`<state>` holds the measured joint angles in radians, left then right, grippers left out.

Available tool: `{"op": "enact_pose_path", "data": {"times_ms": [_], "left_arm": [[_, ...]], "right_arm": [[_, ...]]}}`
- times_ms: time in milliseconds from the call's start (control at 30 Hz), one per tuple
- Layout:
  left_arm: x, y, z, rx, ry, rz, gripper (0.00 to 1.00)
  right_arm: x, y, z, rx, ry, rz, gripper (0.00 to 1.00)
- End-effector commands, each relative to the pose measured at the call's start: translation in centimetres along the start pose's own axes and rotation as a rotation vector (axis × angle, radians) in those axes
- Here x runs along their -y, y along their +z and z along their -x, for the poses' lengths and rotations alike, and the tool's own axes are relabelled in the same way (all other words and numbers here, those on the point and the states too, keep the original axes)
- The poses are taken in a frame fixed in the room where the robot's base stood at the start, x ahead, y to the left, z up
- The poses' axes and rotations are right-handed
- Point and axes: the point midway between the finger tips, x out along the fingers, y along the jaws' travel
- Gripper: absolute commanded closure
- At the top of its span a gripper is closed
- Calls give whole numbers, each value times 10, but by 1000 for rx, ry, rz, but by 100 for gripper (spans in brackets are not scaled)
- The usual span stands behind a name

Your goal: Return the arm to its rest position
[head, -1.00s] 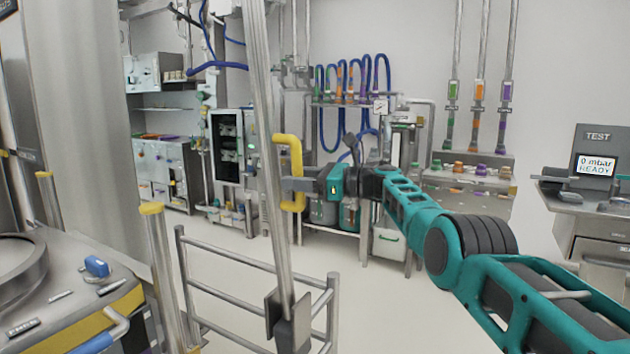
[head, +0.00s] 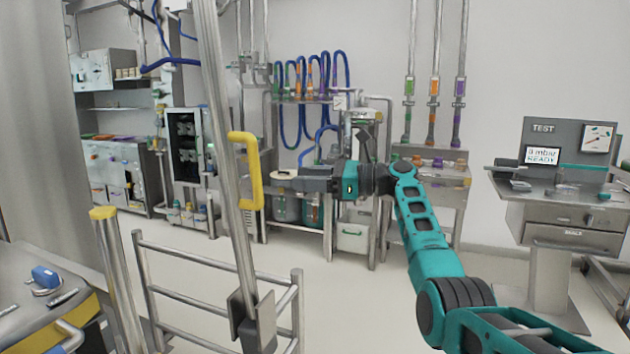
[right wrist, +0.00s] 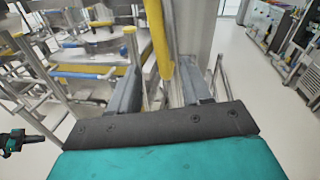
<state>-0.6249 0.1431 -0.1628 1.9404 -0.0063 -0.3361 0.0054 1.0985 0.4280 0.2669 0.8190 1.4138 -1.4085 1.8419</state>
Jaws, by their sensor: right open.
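My right gripper (head: 270,183) reaches in from the right in the head view, with its grey fingers pointing left at the yellow handle (head: 253,160). The handle is a C-shaped bar on a tall, slanted metal post (head: 228,150). The fingertips appear close beside its vertical bar; the exact gap is hard to judge. In the right wrist view my right gripper (right wrist: 160,88) has its two fingers spread and holds nothing. The yellow handle (right wrist: 158,40) shows beyond and between them there.
A metal rail frame (head: 215,285) stands below the post. A workbench (head: 40,300) is at lower left, beside a yellow-capped post (head: 104,214). A test station (head: 565,205) stands at the right, shelves with blue hoses (head: 300,110) behind. The floor between is clear.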

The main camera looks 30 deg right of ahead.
Motion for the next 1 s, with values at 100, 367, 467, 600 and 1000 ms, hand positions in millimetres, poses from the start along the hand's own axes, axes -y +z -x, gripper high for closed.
{"op": "enact_pose_path", "data": {"times_ms": [100, 367, 467, 600, 1000], "left_arm": [[0, 1, -1, 0, 0, 0, 100], [0, 1, -1, 0, 0, 0, 100], [0, 1, 0, 1, 0, 0, 100], [0, 1, 0, 1, 0, 0, 100], [0, 2, -1, 1, 0, 0, 100]], "right_arm": [[0, -1, 11, 0, -1, -1, 52], [0, 0, 15, 0, 1, -1, 52], [0, 0, 15, 0, 1, -1, 52], [0, 0, 14, 0, 1, -1, 52], [-23, -125, -4, -284, -57, 249, 52]]}}
